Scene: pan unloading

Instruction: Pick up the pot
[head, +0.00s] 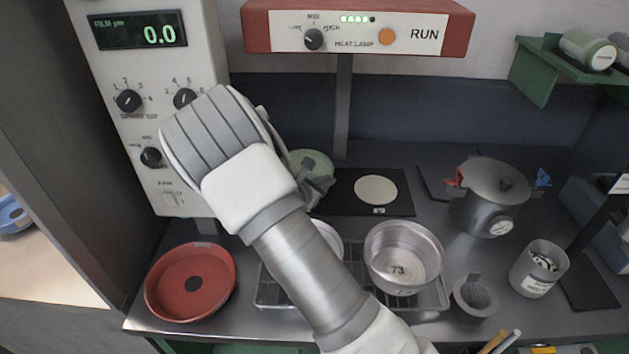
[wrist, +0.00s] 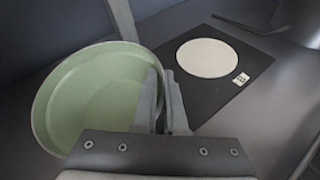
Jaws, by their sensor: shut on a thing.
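A round green pot (wrist: 92,95) with a pale rim fills the left of the wrist view, its open inside facing the camera. My gripper (wrist: 165,100) is shut on its right-hand rim. In the head view the green pot (head: 312,161) shows only partly behind my gripper (head: 318,187) and arm, left of the black mat. Its underside is hidden, so I cannot tell whether it touches the bench.
The black mat (head: 345,203) bears a pale disc (head: 376,190). A red pan (head: 190,284) lies at the front left, the wire rack (head: 432,296) beneath my arm. A mesh cup (head: 474,299) and a canister (head: 538,268) stand right. The heat lamp (head: 358,27) overhangs the back.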

